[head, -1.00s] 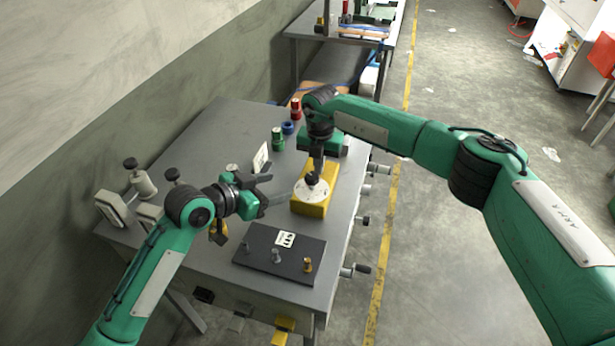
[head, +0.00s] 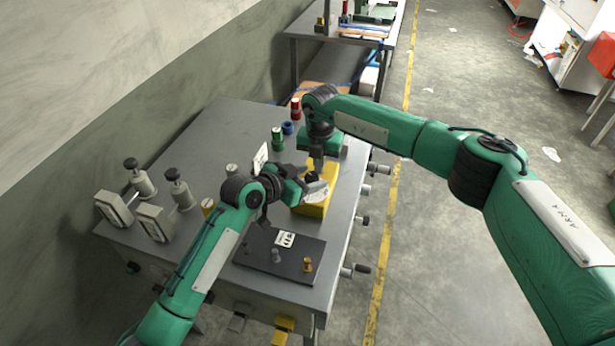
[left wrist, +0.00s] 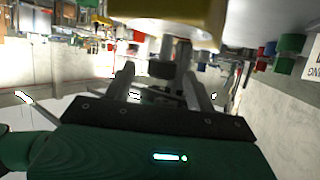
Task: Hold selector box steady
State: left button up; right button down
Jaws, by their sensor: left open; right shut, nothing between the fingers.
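The selector box is a yellow block (head: 315,209) with a white dial and a dark knob (head: 312,176) on top, sitting on the grey bench. My left gripper (head: 308,189) is open at the left side of the box and partly covers the dial. In the left wrist view the yellow box (left wrist: 165,14) fills the top edge, beyond the two spread fingers (left wrist: 158,78); I cannot tell whether they touch it. My right gripper (head: 317,163) is shut and empty, pointing down just above or at the knob. Contact with the knob is unclear.
A dark plate (head: 262,258) with several small pegs lies in front of the box. Green (head: 277,139), blue (head: 288,127) and red (head: 295,107) parts stand behind it. Gauge-like boxes (head: 115,210) stand at the left. Handles stick out from the bench's right edge.

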pick_arm(q)
jog(key=c, duration=1)
pick_arm(e)
jog(key=shift+f, duration=0.35)
pick_arm(q)
jog(key=shift+o, duration=0.2)
jog(key=shift+s+d+f+n+t+y, duration=0.1)
jog(key=shift+d+n+t+y, duration=0.05)
jog(key=shift+n+t+y, duration=0.15)
jog(key=shift+s+d+n+t+y, duration=0.1)
jog(key=shift+d+n+t+y, duration=0.05)
jog(key=shift+n+t+y, duration=0.65)
jog(key=shift+d+n+t+y, duration=0.2)
jog(key=shift+n+t+y, duration=0.5)
jog(key=shift+n+y, duration=1.4)
jog(key=shift+y, duration=0.1)
jog(key=o, duration=1)
jog(key=shift+a, duration=0.1)
jog(key=shift+c, duration=0.2)
pick_arm(e)
jog(key=shift+s, duration=0.1)
